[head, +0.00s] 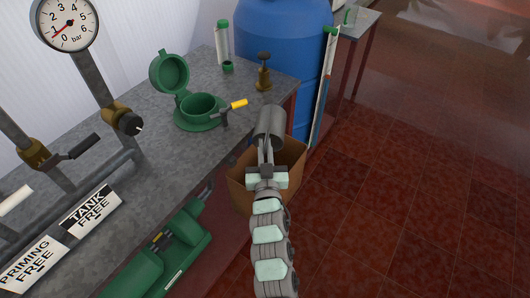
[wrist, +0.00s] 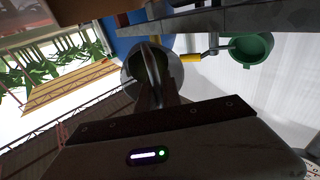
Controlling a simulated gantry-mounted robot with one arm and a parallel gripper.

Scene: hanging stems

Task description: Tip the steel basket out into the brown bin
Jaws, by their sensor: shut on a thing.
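The steel basket (head: 271,121) is a grey cylinder held above the brown bin (head: 291,158) in the head view. My gripper (head: 265,150) is shut on the basket. In the wrist view the basket (wrist: 130,72) is a round grey shape at the ends of my gripper's fingers (wrist: 156,80). It looks tilted in the head view. I cannot tell which way its mouth faces, and its contents do not show. The bin is a brown box on the floor beside the bench, partly hidden by my arm and the basket, so its inside is mostly hidden.
A green housing (head: 200,111) with its lid (head: 169,74) open and a yellow-handled valve (head: 238,104) stands on the grey bench (head: 145,150). A brass fitting (head: 264,76) is near the bench edge. A blue drum (head: 285,45) stands behind. The red tiled floor at right is clear.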

